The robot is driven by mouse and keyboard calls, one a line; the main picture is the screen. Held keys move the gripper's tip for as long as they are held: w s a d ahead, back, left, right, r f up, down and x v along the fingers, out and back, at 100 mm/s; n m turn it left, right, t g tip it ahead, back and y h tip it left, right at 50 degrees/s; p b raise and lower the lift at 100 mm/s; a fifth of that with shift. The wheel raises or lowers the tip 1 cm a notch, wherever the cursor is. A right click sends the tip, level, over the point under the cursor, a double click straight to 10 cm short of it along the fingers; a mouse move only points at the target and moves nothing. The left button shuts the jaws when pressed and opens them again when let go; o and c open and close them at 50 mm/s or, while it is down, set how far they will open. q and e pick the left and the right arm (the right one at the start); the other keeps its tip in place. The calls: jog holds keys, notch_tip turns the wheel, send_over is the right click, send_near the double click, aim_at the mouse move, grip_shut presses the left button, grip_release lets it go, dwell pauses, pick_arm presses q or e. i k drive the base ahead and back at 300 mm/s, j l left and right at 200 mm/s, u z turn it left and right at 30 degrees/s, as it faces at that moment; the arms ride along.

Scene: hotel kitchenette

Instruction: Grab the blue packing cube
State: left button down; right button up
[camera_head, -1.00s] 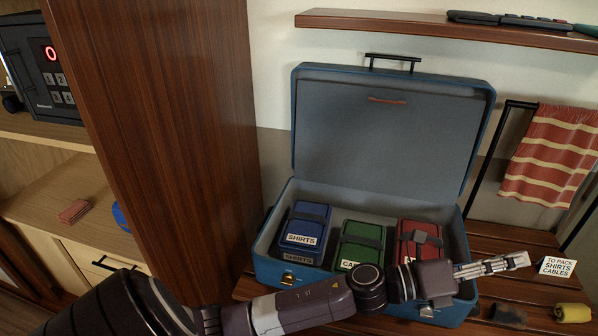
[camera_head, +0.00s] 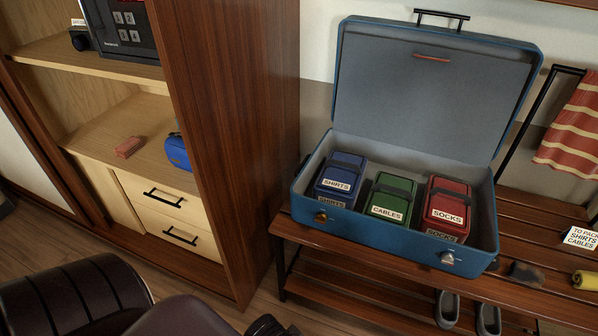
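A blue packing cube (camera_head: 343,174) labelled SHIRTS sits at the left in the open blue suitcase (camera_head: 372,238). Another SHIRTS label shows low beneath it, as if a second blue cube lies under it. A separate blue pouch-like object (camera_head: 177,152) rests on the wooden shelf at the left, partly hidden by the cabinet's side panel. I cannot tell whether it is also a packing cube. Parts of my arm show at the bottom left, but no gripper fingers can be made out.
A green CABLES cube (camera_head: 395,188) and red SOCKS cubes (camera_head: 449,190) fill the suitcase's middle and right. The suitcase stands on a slatted bench (camera_head: 350,262). The tall wood panel (camera_head: 232,120) separates it from the shelf, where a reddish block (camera_head: 128,147) lies. Shoes (camera_head: 447,309) are below.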

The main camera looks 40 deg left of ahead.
aim_at(339, 182)
jog(key=i+u, duration=0.1)
jog(key=u, duration=0.4)
jog(key=i+l+u, duration=0.1)
jog(key=u, duration=0.4)
jog(key=l, duration=0.1)
